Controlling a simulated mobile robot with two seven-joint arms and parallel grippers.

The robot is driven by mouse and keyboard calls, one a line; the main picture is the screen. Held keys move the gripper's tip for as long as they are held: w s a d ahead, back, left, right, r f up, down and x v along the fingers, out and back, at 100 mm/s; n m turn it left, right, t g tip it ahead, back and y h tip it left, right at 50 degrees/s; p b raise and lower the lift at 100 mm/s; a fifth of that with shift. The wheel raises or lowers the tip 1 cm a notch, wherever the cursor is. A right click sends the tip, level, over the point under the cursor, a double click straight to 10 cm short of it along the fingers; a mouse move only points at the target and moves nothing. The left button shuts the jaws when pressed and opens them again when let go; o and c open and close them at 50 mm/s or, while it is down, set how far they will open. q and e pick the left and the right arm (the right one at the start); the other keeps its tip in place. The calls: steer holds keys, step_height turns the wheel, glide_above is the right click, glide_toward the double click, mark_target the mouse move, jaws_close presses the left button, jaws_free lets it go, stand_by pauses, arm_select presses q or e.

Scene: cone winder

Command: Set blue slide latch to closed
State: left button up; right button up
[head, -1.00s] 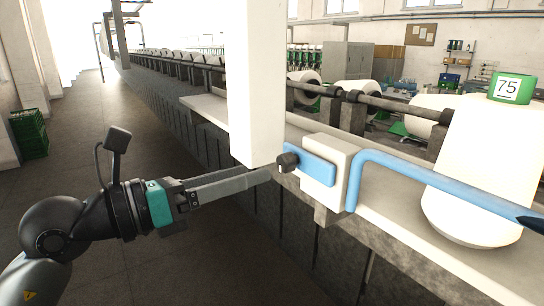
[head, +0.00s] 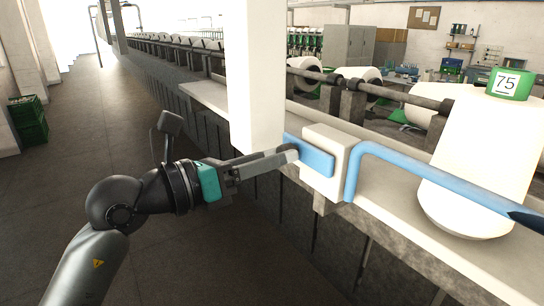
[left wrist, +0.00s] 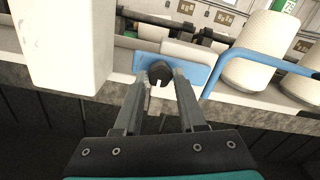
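The blue slide latch (head: 312,156) is a flat blue plate running left out of a white block (head: 326,170), its left end close beside a white post. Its dark knob shows in the left wrist view (left wrist: 158,73), in front of the plate (left wrist: 150,62). My left gripper (head: 288,155) reaches the latch's left end, and its fingers hide the knob in the head view. In the left wrist view the fingers (left wrist: 161,85) are apart, one on each side of the knob; contact cannot be told. My right gripper is in neither view.
The white post (head: 255,80) stands close left of the latch. A bent blue bar (head: 430,175) runs right from the block past a large white cone (head: 478,170) with a green "75" top. Clear dark floor lies left; green crates (head: 28,120) stand there.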

arm_select(q)
jaws_close()
stand_by(1.0)
